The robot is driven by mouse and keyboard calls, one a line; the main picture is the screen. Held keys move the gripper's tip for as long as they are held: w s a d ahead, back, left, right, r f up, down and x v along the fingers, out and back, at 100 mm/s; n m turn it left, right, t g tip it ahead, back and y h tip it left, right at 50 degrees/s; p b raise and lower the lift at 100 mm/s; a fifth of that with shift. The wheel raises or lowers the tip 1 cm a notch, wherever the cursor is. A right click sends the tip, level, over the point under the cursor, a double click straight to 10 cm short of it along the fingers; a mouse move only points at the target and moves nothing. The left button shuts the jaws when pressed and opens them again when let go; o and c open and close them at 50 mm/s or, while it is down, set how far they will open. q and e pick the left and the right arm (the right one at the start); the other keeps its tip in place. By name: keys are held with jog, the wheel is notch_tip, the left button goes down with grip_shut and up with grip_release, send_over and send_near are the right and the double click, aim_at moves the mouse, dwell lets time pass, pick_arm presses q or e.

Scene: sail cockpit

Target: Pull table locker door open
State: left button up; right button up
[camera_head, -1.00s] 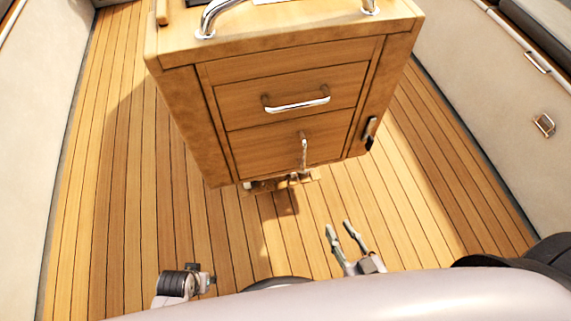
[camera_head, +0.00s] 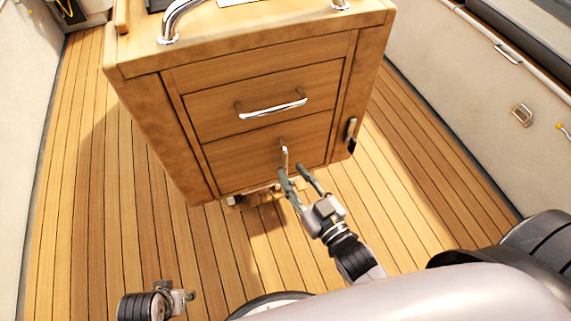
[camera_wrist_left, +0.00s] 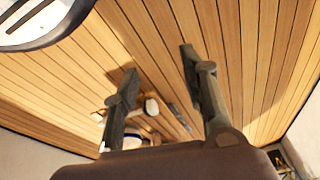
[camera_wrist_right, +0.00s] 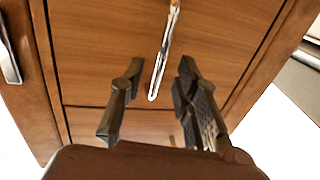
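The wooden table locker (camera_head: 250,100) stands in the middle of the head view. Its lower front panel, the door (camera_head: 235,160), is closed and carries an upright chrome handle (camera_head: 284,157). My right gripper (camera_head: 293,171) is open at the lower end of this handle. In the right wrist view the handle (camera_wrist_right: 163,55) appears between the spread fingers (camera_wrist_right: 160,72); I cannot tell whether they touch it. My left gripper (camera_head: 190,296) is low at the bottom left of the head view, away from the locker. In the left wrist view its fingers (camera_wrist_left: 157,62) are spread and empty.
Above the door is a closed panel with a horizontal chrome handle (camera_head: 272,109). The plank floor (camera_head: 100,190) is clear to either side, bounded by pale cockpit walls (camera_head: 480,110).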

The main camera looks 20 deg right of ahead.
aim_at(287, 167)
pick_arm(q)
jog(key=shift+r, duration=0.85)
pick_arm(e)
jog(key=shift+x, duration=2.15)
jog(key=shift+c, duration=0.2)
grip_shut()
